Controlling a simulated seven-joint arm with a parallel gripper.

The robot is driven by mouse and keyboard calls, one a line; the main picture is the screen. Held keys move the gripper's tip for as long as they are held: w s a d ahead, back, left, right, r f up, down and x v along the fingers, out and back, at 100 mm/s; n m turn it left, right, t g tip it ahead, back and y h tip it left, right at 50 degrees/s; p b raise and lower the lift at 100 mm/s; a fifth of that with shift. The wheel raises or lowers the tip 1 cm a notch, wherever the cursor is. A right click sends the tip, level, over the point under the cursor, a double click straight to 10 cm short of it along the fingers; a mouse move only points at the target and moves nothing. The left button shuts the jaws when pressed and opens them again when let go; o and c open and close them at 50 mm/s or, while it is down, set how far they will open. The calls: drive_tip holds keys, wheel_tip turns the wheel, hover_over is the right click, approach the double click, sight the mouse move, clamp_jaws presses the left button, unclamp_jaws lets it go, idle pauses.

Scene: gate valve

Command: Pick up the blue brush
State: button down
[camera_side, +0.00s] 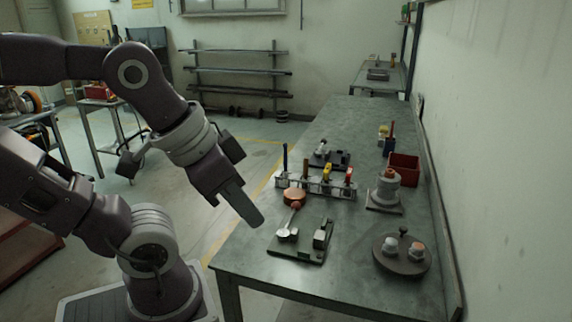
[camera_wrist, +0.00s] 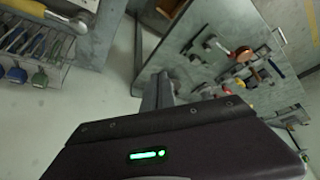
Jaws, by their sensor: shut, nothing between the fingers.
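A thin blue upright handle, which looks like the blue brush (camera_side: 285,158), stands at the left end of a grey rack (camera_side: 318,187) on the workbench in the side view. Its lower part is hidden by the rack. My gripper (camera_side: 254,218) is shut and empty, pointing down at an angle beside the bench's left edge. It is apart from the rack, to its left and nearer the camera. In the wrist view, my shut fingers (camera_wrist: 158,90) show against the floor and bench.
The rack also holds yellow and red handled tools (camera_side: 327,172). A green plate with metal parts (camera_side: 300,254), an orange round piece (camera_side: 294,196), a grey valve body (camera_side: 385,190), a round plate (camera_side: 402,262) and a red bin (camera_side: 404,168) stand on the bench.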

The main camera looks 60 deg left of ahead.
drive_tip(key=c, duration=1.3)
unclamp_jaws()
